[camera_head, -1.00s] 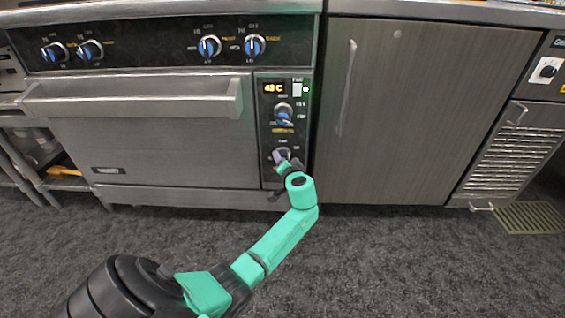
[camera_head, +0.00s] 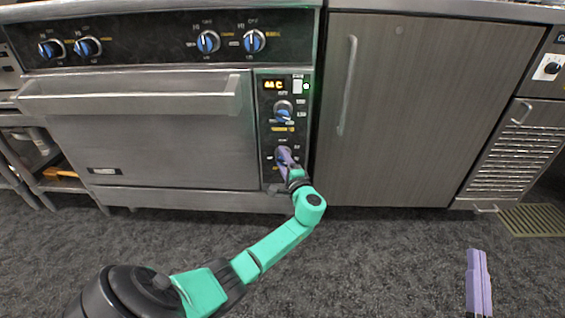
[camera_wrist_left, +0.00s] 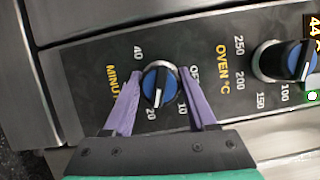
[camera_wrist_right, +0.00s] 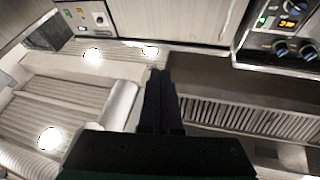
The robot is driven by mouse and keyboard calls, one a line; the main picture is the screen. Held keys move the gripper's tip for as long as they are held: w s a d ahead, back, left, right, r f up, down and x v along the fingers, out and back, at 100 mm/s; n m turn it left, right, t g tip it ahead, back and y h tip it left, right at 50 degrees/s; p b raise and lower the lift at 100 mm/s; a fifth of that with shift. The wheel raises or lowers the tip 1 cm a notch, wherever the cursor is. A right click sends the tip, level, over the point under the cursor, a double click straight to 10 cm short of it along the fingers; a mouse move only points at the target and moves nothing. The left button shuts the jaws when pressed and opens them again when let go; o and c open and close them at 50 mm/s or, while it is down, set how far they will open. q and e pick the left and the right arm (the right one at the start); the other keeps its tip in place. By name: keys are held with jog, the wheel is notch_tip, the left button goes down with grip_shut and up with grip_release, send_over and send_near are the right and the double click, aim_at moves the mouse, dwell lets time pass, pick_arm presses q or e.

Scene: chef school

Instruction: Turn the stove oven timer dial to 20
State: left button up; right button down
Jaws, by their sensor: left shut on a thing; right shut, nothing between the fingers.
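The timer dial (camera_wrist_left: 160,84) is a round blue knob with a dark bar and a metal rim, low on the stove's control panel. Marks 40, 20, 10 and MINUTES surround it. The bar runs nearly up and down in the left wrist view, its lower end near the 20 mark. My left gripper (camera_wrist_left: 165,103) has its purple fingers on either side of the dial, shut on it. In the head view my left gripper (camera_head: 286,158) covers most of the dial. My right gripper (camera_head: 479,283) is shut and empty above the floor, well right of the stove.
The oven temperature dial (camera_head: 283,112) sits just above, below a lit display (camera_head: 273,85). The oven door handle (camera_head: 130,96) juts out to the left. A grey cabinet (camera_head: 405,120) stands right of the panel. The dark floor in front is open.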

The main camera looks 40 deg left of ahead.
pick_arm(q)
jog(key=shift+m+t, duration=0.3)
jog(key=shift+m, duration=0.6)
pick_arm(e)
jog(key=shift+n+t+y, duration=0.3)
jog(key=shift+t, duration=0.5)
jog(key=shift+d+r, duration=0.2)
jog(key=shift+r, duration=1.15)
jog(key=shift+d+r, duration=0.15)
jog(key=shift+r, duration=1.2)
pick_arm(q)
jog(key=o, duration=1.4)
jog(key=shift+c, duration=0.2)
